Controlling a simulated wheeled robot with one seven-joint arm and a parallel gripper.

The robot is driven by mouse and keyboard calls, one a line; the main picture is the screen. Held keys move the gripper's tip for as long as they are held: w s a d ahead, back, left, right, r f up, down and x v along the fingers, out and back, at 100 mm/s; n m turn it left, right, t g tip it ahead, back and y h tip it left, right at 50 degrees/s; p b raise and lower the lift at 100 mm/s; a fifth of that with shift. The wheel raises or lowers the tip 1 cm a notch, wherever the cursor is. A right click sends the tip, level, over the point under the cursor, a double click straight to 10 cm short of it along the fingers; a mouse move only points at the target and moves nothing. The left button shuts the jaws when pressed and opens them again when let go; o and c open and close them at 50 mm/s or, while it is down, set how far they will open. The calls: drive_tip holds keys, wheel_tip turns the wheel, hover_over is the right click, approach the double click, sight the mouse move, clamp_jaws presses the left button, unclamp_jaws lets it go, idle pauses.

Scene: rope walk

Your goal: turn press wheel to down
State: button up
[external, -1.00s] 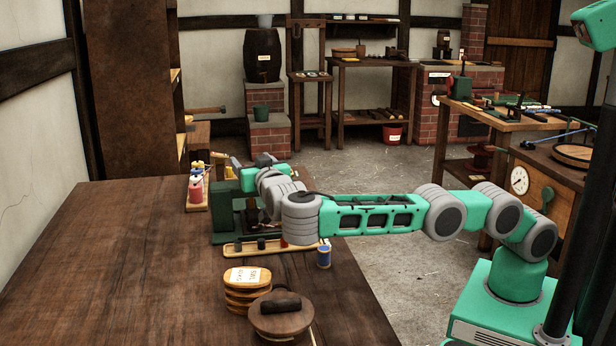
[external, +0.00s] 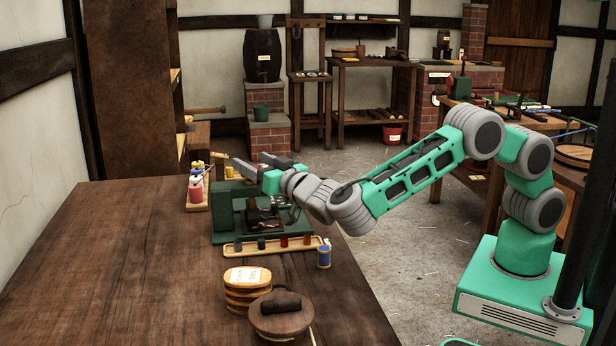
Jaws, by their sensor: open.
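A dark green press (external: 224,213) stands on the long brown table (external: 130,250), near its far right edge. Dark parts show inside the press frame. I cannot make out its wheel; my gripper and wrist cover part of the press's top. My gripper (external: 247,160) is open, with its two grey fingers pointing left and away, above the top of the press. I see nothing between the fingers, and cannot tell whether they touch the press.
A tray (external: 276,246) with small coloured pieces lies in front of the press, and a blue jar (external: 324,257) beside it. Bottles (external: 196,187) stand left of the press. Stacked wooden boxes (external: 247,297) and a round lidded piece (external: 282,318) are nearer. The table's left side is clear.

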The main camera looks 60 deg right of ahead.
drive_tip(key=shift+n+g+y, duration=0.4)
drive_tip(key=shift+n, duration=0.2)
drive_tip(key=w+d+f, duration=0.1)
drive_tip(key=w, duration=0.1)
drive_tip(key=w+d+f, duration=0.1)
drive_tip(key=w, duration=0.1)
drive_tip(key=w+d+f, duration=0.1)
drive_tip(key=w, duration=0.2)
drive_tip(key=shift+w+d+f, duration=0.1)
drive_tip(key=shift+d+f, duration=0.15)
drive_tip(key=shift+f, duration=0.05)
drive_tip(key=shift+c, duration=0.6)
